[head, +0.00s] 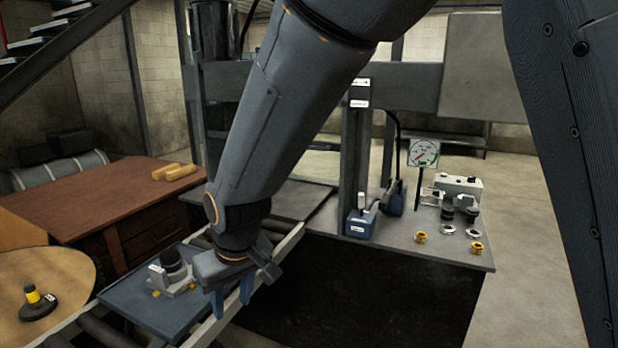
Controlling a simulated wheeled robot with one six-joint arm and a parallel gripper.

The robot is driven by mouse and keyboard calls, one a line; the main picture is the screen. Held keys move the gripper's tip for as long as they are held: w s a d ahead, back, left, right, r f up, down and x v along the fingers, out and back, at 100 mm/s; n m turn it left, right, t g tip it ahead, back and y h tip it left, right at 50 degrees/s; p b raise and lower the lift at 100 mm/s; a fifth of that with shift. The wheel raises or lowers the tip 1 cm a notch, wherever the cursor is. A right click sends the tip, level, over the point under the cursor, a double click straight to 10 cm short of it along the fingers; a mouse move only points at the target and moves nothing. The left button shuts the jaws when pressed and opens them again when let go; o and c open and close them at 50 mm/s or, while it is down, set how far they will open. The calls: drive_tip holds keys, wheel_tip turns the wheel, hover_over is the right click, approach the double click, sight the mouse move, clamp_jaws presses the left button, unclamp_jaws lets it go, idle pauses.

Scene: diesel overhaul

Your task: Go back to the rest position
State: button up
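My arm reaches down from the top of the head view. My gripper (232,302) is at its lower end, pointing down over the right edge of a blue tray (168,318). Its two blue fingers are spread apart with nothing visible between them. A grey metal part with a dark round top (173,270) stands on the tray, left of the gripper and apart from it. The exact height of the fingertips above the tray edge is hard to tell.
The tray sits on a roller conveyor (98,330). A round wooden table (62,275) is at left, a brown desk (100,200) behind. At right, a grey bench (400,240) holds a dial gauge (424,153), a blue-based device (360,222) and several small rings.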

drive_tip(key=w+d+f+m+h, duration=0.15)
drive_tip(key=d+m, duration=0.35)
drive_tip(key=d, duration=1.6)
drive_tip(key=s+d+f+m+g, duration=0.1)
drive_tip(key=s+d+m, duration=0.2)
drive_tip(key=s+d, duration=0.4)
drive_tip(key=d+h, duration=0.1)
drive_tip(key=d, duration=0.6)
drive_tip(key=shift+d+m, duration=0.3)
drive_tip(key=shift+d, duration=0.1)
drive_tip(key=shift+c, duration=0.6)
drive_tip(key=shift+a, duration=0.15)
